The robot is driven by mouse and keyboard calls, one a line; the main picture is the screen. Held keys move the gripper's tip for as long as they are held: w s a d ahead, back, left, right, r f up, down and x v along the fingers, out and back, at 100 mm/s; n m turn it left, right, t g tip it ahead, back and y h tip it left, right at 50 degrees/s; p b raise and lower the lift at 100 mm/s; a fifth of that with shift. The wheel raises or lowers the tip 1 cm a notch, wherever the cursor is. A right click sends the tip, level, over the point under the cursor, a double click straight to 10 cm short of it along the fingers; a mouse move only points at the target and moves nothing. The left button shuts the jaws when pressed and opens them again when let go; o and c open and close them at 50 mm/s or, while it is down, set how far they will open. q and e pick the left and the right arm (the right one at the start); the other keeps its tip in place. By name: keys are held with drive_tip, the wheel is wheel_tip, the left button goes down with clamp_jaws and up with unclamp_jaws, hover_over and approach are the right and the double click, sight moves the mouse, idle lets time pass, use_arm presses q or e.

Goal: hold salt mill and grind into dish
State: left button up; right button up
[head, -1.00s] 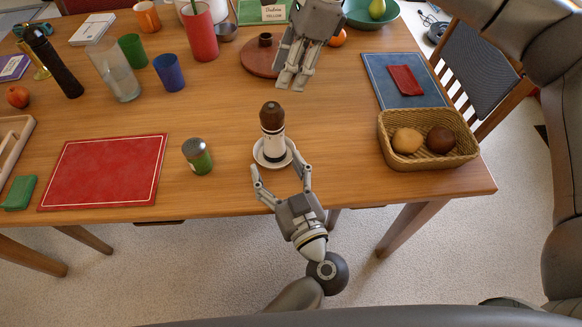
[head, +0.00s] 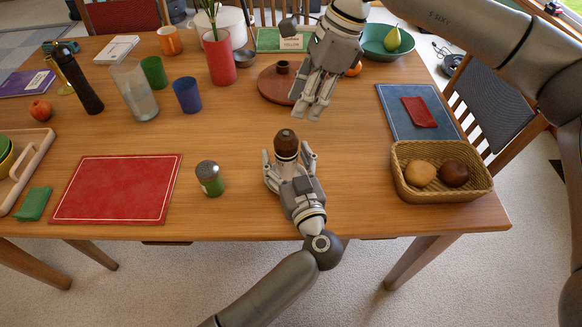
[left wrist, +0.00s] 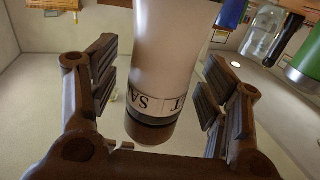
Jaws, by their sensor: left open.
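The salt mill (head: 286,144) has a dark brown top and a white body, and stands upright near the table's front. In the left wrist view the mill (left wrist: 170,60) shows white with black lettering and a dark band, between my fingers. My left gripper (head: 288,160) is open, with one finger on each side of the mill. Gaps show between the fingers and the mill in the wrist view.
A green shaker (head: 209,179) stands left of the mill, beside a red mat (head: 116,189). A basket (head: 440,193) with two round items is at right. A round brown board (head: 272,86) lies behind. Bare table surrounds the mill.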

sight(285, 135)
use_arm(q)
drive_tip(key=c, duration=1.3)
use_arm(e)
drive_tip(key=shift+o, duration=0.3)
drive_tip(key=o, duration=0.5)
drive_tip(key=shift+s+a+r+h, duration=0.1)
drive_tip(key=shift+a+h, duration=0.2)
drive_tip(key=shift+a, duration=0.1)
drive_tip(key=shift+c, duration=0.2)
use_arm(q)
drive_tip(key=shift+a, duration=0.1)
use_arm(e)
drive_tip(key=shift+o, duration=1)
drive_tip(key=a+h, duration=0.1)
drive_tip(key=a+r+n+h, duration=0.1)
drive_tip(key=s+a+n+t+h, duration=0.1)
drive_tip(key=shift+a+r, duration=0.15)
drive_tip(key=shift+r, duration=0.15)
drive_tip(key=f, duration=1.1)
drive_tip(key=shift+w+f, duration=0.25)
drive_tip(key=shift+f, duration=0.15)
drive_tip(key=c, duration=1)
